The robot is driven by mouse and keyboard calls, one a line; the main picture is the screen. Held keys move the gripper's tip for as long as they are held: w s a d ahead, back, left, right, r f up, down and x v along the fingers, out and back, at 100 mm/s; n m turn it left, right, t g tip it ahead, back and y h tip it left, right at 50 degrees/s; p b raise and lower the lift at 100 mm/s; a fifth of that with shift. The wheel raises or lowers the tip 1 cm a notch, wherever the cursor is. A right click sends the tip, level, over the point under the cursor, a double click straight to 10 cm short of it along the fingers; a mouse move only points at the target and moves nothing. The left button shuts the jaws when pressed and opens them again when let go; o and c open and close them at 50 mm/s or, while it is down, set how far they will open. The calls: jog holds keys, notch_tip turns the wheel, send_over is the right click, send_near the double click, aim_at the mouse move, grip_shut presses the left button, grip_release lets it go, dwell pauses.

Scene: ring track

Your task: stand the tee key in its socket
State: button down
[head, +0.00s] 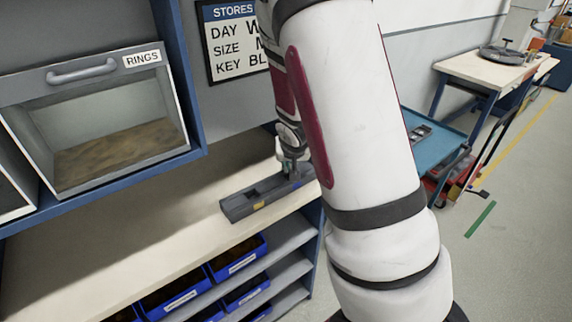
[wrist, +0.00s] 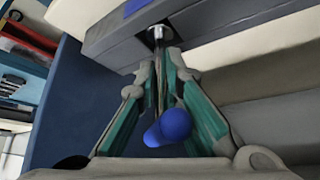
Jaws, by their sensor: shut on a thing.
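The tee key has a blue handle (wrist: 172,126) between my fingers near the palm, and its thin shaft runs away from the camera. A bright metal collar or end (wrist: 158,34) shows beyond the fingertips, against the grey block. My gripper (wrist: 162,70) is shut on the key. In the head view my gripper (head: 291,160) is over the right part of the dark grey block (head: 240,207), which lies on the bench. My arm hides part of that end. I cannot tell whether the key's tip is inside a socket or only at its mouth.
The pale bench top (head: 130,240) is clear left of the block. A ring bin (head: 100,115) sits above it, and blue bins (head: 238,257) fill the shelves below. A blue cart (head: 432,145) stands right of my arm, with a table (head: 490,70) behind.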

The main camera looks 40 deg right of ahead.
jog(key=shift+w, duration=0.1)
jog(key=c, duration=1.7)
grip_release()
jog(key=s+a+r+n+y, duration=0.1)
jog(key=s+a+r, duration=0.55)
jog(key=r, duration=0.35)
jog(key=s+a+r+n+y, duration=0.1)
jog(key=s+a+r, duration=0.5)
jog(key=r, duration=0.4)
jog(key=s+a+r+n, duration=0.1)
jog(key=s+a, duration=0.1)
jog(key=s, duration=0.2)
jog(key=s+a+r+n, duration=0.1)
jog(key=s+a+r, duration=0.1)
jog(key=s+a, duration=0.1)
jog(key=s+a+r+n+y, duration=0.1)
jog(key=s+a+r+n, duration=0.1)
jog(key=s, duration=0.4)
jog(key=shift+s+a+p, duration=0.1)
jog(key=shift+a+p, duration=0.15)
jog(key=shift+p, duration=0.15)
